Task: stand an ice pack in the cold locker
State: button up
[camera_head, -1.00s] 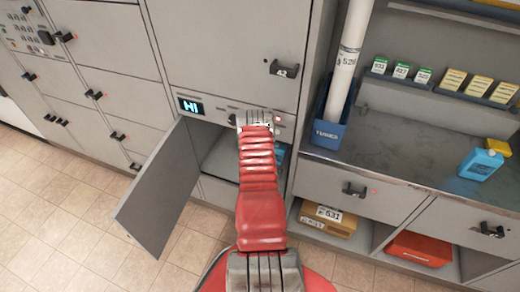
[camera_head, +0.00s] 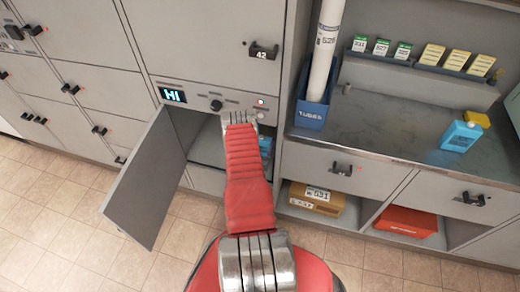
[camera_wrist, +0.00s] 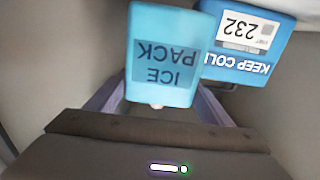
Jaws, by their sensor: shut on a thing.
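The cold locker (camera_head: 205,145) is the open compartment under a lit "HI" display, its door (camera_head: 148,180) swung out to the left. My arm reaches into it in the head view and hides the gripper there. In the wrist view my gripper (camera_wrist: 157,108) is shut on a light blue ice pack (camera_wrist: 162,50). Its lettering appears upside down. A blue "KEEP COLD" box (camera_wrist: 245,45) with a 232 label stands just behind and to the right of the pack. I cannot tell whether they touch, or whether the pack rests on the floor.
A control panel (camera_head: 216,105) with a knob sits above the opening.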

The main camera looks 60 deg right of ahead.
jog(key=shift+f, duration=2.05)
jog(key=o, duration=1.3)
jog(key=shift+f, duration=0.1)
jog(key=s+a, duration=0.2)
jog(key=a, duration=1)
